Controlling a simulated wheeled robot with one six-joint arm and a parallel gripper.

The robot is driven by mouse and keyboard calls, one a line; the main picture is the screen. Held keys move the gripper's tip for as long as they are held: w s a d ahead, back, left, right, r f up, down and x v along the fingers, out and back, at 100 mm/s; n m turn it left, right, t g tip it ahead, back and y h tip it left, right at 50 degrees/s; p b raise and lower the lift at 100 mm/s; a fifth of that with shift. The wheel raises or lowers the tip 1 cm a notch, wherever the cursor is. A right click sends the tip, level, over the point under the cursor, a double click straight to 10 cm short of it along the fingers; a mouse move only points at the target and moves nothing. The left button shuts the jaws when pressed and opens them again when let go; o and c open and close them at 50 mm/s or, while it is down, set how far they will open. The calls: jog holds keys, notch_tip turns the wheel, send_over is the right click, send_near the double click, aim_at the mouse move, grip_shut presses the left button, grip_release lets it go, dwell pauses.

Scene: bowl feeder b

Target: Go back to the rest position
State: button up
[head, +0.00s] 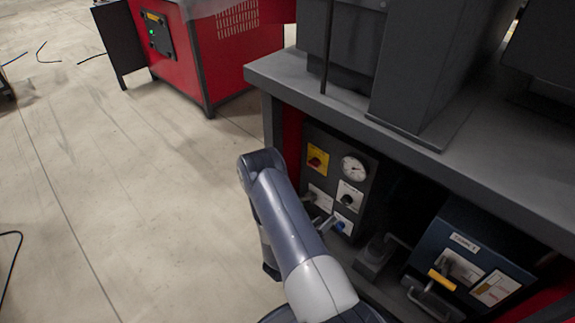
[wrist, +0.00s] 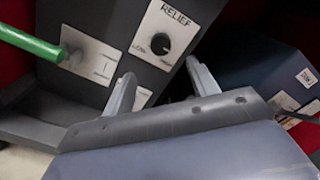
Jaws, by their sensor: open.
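My gripper (wrist: 160,68) shows in the wrist view with its two fingers apart and nothing between them. It points at a dark control panel (wrist: 105,20), just below a white plate marked RELIEF with a round black knob (wrist: 160,43). I cannot tell whether a finger touches the panel. In the head view my arm reaches to the front of the same machine's panel (head: 370,175), and the gripper is mostly hidden by the arm.
A green handle (wrist: 28,40) sticks out at the wrist view's upper left. A blue box (head: 465,265) with a yellow handle (head: 441,281) sits in the lower bay, under a grey worktop (head: 460,170). A red cabinet (head: 215,60) stands behind. Floor on the left is mostly clear.

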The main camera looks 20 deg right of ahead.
aim_at(344, 201)
jog(key=b+x, duration=0.2)
jog(key=x, duration=0.8)
jog(key=shift+w+d, duration=0.1)
jog(key=shift+d, duration=0.25)
jog(key=shift+a, duration=0.1)
